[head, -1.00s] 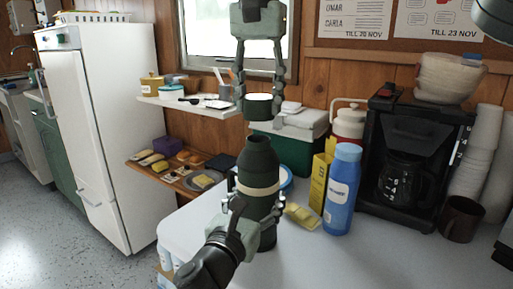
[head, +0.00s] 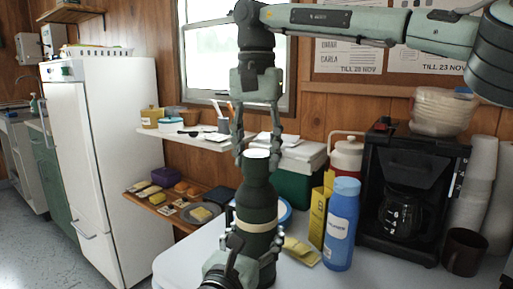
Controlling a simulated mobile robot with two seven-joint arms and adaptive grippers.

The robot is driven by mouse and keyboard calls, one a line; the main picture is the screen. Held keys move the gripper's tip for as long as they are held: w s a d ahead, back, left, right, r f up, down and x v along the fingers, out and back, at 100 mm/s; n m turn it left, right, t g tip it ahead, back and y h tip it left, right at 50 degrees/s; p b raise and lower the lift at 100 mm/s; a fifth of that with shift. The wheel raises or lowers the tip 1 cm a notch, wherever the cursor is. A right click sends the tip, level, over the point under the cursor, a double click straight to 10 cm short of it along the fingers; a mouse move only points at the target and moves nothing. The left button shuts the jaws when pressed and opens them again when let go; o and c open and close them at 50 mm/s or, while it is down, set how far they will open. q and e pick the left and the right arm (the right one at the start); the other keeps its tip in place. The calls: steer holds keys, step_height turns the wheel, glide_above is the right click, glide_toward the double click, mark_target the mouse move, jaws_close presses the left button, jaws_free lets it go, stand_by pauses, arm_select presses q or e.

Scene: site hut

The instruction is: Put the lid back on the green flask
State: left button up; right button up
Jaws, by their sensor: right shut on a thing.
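The dark green flask (head: 257,186) stands upright near the front of the white table, with a cream band around its middle. My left gripper (head: 257,238) has its fingers on both sides of the flask at and below the band, shut on it. My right gripper (head: 256,152) points straight down from above and is shut on the lid (head: 257,154), a short cap with a pale top. The lid is at the flask's mouth, in line with its neck. I cannot tell whether it is seated or just above the rim.
Right of the flask stand a blue bottle (head: 341,224), a yellow box (head: 320,212) and a black coffee maker (head: 412,185). A green cooler (head: 292,180) and a red-and-white jug (head: 346,157) are behind. A yellow packet (head: 300,250) lies close to the flask.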

steer(key=shift+f, duration=0.3)
steer(key=shift+f, duration=0.55)
stand_by(0.3)
